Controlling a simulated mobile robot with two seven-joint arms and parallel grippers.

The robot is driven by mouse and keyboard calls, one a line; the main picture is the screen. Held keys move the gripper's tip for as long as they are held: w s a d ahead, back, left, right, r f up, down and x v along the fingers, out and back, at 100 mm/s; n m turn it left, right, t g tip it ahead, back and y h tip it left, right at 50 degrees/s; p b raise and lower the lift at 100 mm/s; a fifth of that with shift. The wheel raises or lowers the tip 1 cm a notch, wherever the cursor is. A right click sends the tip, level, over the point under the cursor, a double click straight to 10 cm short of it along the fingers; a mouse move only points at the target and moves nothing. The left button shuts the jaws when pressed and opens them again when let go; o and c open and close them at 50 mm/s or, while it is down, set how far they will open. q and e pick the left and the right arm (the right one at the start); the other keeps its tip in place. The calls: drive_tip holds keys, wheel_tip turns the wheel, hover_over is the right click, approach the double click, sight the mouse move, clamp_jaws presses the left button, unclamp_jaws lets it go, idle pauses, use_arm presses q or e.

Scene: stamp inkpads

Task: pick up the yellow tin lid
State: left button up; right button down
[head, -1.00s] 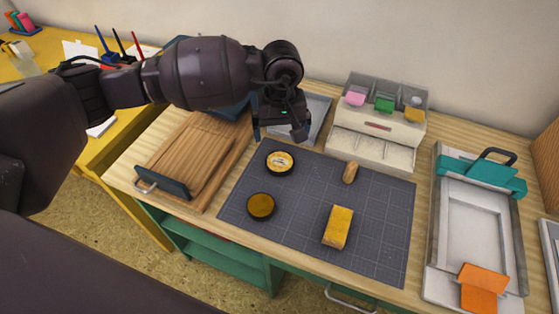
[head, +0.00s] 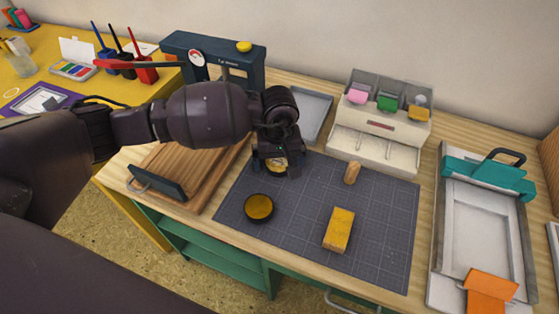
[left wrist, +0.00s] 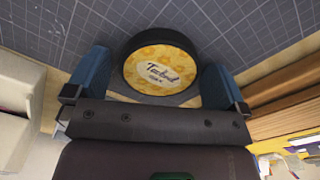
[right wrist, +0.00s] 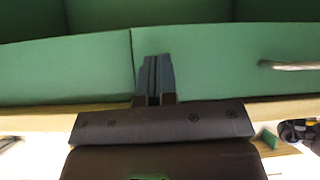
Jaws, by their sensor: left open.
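The yellow tin lid is a round, dark-rimmed disc with a yellow patterned label. It lies on the dark cutting mat (head: 300,232), near its far left part, and is partly hidden by my left gripper (head: 277,172) in the head view. In the left wrist view the lid (left wrist: 160,66) sits between the two blue fingers of my open left gripper, with a gap showing on each side. A round dark tin with an amber inside (head: 259,207) lies nearer on the mat. My right gripper (right wrist: 154,78) is shut and empty before a green cabinet front.
A yellow block (head: 339,229) and a small wooden piece (head: 352,172) lie on the mat to the right. A wooden board (head: 190,165) is at the left. A white drawer unit (head: 375,140) and a grey tray (head: 313,108) stand behind. The mat's middle is clear.

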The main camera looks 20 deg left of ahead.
use_arm(q)
drive_tip(key=shift+r, duration=0.1)
drive_tip(key=c, duration=0.8)
drive_tip(key=shift+r, duration=0.1)
drive_tip(key=shift+c, duration=0.2)
